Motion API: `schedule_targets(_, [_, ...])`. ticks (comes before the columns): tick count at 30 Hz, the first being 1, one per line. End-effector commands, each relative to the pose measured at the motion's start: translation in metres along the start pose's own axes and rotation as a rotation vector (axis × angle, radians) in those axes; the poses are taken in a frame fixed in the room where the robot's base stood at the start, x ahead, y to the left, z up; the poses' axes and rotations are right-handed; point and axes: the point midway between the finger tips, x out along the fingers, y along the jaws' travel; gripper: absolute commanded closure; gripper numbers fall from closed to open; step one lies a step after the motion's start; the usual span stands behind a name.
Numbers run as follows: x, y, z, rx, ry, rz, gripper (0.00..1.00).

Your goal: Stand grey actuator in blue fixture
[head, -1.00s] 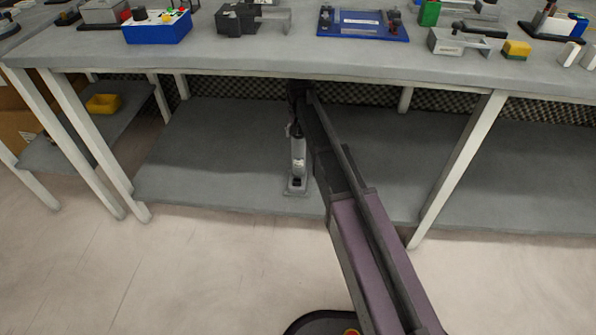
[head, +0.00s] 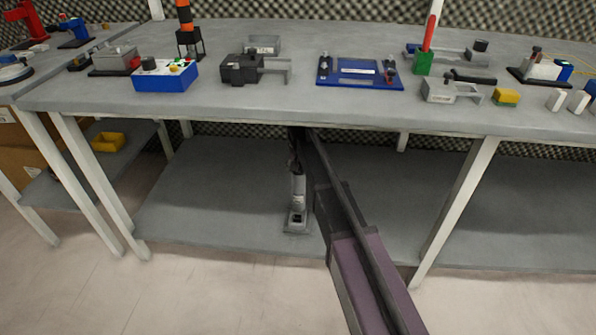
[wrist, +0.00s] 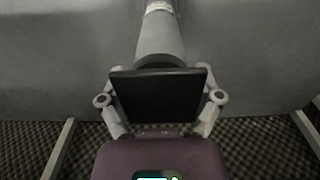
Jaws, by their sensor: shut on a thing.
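The grey actuator (head: 297,190) is upright below the tabletop, a slim grey body with a wider foot at its lower end. My gripper (head: 296,158) is shut on its upper part. In the wrist view the grey cylinder of the actuator (wrist: 160,35) extends away from my gripper, and a dark block hides the fingertips. I cannot tell whether the foot touches the lower shelf. A flat blue plate with dark posts, likely the blue fixture (head: 358,84), lies on the tabletop, above and to the right of my gripper, clear of it.
The tabletop (head: 300,107) hangs over my gripper, with its front edge and white legs (head: 455,210) around. The lower shelf (head: 210,200) is mostly bare. A blue button box (head: 165,77), a dark clamp (head: 241,69) and a green block (head: 423,63) stand near the blue plate.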

Motion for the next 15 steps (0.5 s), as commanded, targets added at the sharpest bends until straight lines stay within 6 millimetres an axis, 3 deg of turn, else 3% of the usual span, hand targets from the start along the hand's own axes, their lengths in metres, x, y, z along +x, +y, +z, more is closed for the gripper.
schedule_targets(9, [-0.015, 0.000, 0.001, 0.000, 0.000, 0.000, 0.78])
schedule_targets(15, [-0.015, 0.010, 0.020, 0.000, 0.000, 0.000, 0.78])
